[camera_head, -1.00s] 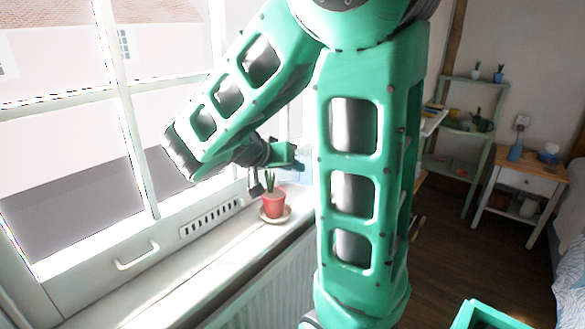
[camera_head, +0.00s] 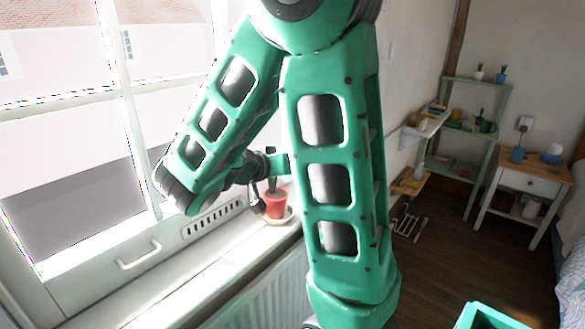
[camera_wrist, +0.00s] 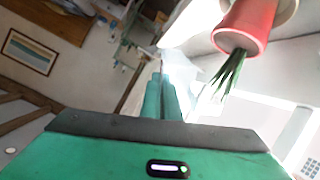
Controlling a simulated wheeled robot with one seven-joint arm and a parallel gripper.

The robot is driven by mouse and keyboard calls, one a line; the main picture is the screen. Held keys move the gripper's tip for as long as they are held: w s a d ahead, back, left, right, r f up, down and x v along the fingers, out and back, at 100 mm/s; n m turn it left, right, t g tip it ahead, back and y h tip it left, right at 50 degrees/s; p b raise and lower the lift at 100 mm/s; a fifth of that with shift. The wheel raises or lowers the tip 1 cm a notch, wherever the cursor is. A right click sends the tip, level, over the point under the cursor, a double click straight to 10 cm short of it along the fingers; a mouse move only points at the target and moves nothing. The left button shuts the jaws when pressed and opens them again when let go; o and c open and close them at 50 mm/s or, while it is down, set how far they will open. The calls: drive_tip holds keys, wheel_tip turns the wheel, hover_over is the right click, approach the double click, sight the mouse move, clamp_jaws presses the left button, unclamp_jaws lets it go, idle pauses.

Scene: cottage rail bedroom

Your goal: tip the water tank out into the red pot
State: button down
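The red pot (camera_head: 276,206) holds a spiky green plant and stands upright on a pale saucer on the window sill. In the wrist view the red pot (camera_wrist: 248,22) is at the top right, upside down in the picture, its leaves hanging toward the middle. My gripper (camera_wrist: 162,92) has its two fingers close together on a pale, see-through bluish thing, which looks like the water tank (camera_wrist: 180,68). The tank lies close beside the leaves in that view. In the head view my gripper (camera_head: 279,164) is just above the pot, and my arm hides the tank. Its tilt and any water are unclear.
The window with its white handle (camera_head: 139,256) is at the left, behind the sill (camera_head: 170,290). A radiator (camera_head: 265,295) is below the sill. A green shelf (camera_head: 455,135) and a bedside table (camera_head: 530,182) stand at the right. The floor between is mostly clear.

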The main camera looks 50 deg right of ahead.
drive_tip(key=shift+w+a+h, duration=0.1)
drive_tip(key=shift+a+h, duration=0.05)
drive_tip(key=shift+h, duration=0.75)
drive_tip(key=shift+r, duration=0.25)
idle(0.8)
drive_tip(key=shift+f+y, duration=0.2)
drive_tip(key=shift+y, duration=0.7)
drive_tip(key=shift+d+f+y, duration=0.1)
drive_tip(key=shift+d+y, duration=0.1)
drive_tip(key=shift+y, duration=0.7)
drive_tip(key=shift+f+y, duration=0.1)
drive_tip(key=shift+y, duration=0.2)
